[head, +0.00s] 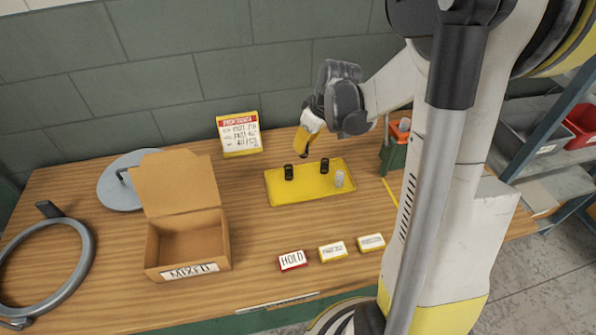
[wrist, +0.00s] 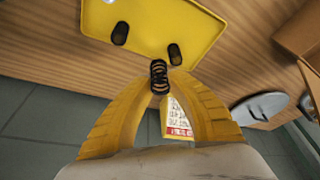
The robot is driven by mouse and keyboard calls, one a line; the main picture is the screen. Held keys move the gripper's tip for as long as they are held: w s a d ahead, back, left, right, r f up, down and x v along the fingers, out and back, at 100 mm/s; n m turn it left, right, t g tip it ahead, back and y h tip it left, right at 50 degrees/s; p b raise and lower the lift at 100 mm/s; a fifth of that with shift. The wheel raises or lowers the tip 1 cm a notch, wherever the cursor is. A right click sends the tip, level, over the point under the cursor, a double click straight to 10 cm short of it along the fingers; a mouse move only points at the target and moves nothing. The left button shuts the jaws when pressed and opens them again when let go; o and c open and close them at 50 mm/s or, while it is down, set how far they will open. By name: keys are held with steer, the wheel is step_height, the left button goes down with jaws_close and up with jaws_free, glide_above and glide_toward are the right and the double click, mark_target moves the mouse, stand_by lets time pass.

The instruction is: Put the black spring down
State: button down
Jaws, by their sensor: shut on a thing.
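My gripper (head: 304,146) is above the back edge of the yellow tray (head: 283,195), pointing down. In the wrist view my gripper (wrist: 159,88) is shut on a black spring (wrist: 158,74), whose coils stick out past the fingertips. The held black spring (head: 303,154) shows only as a small dark bit in the head view. Two other black springs, one at left (head: 289,172) and one at right (head: 325,165), stand on the tray. A silver spring (head: 340,179) stands near the tray's right end. I cannot tell the held spring's exact height over the tray.
An open cardboard box (head: 188,250) labelled MIXED is at the left. HOLD (head: 292,260) and two yellow-edged label blocks (head: 333,252) (head: 371,243) lie in front of the tray. A sign (head: 239,134) stands behind. A green bin (head: 394,155) is at right. Wood between box and tray is clear.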

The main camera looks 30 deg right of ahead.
steer(key=shift+d+r, duration=0.15)
steer(key=shift+d, duration=0.4)
step_height(320, 180, down, 10)
steer(key=b, duration=0.3)
steer(key=shift+w+d+r+b, duration=0.1)
steer(key=shift+r+b, duration=0.05)
steer(key=shift+b, duration=0.25)
steer(key=shift+r, duration=0.1)
steer(key=c, duration=1.3)
jaws_free()
steer(key=shift+c, duration=0.2)
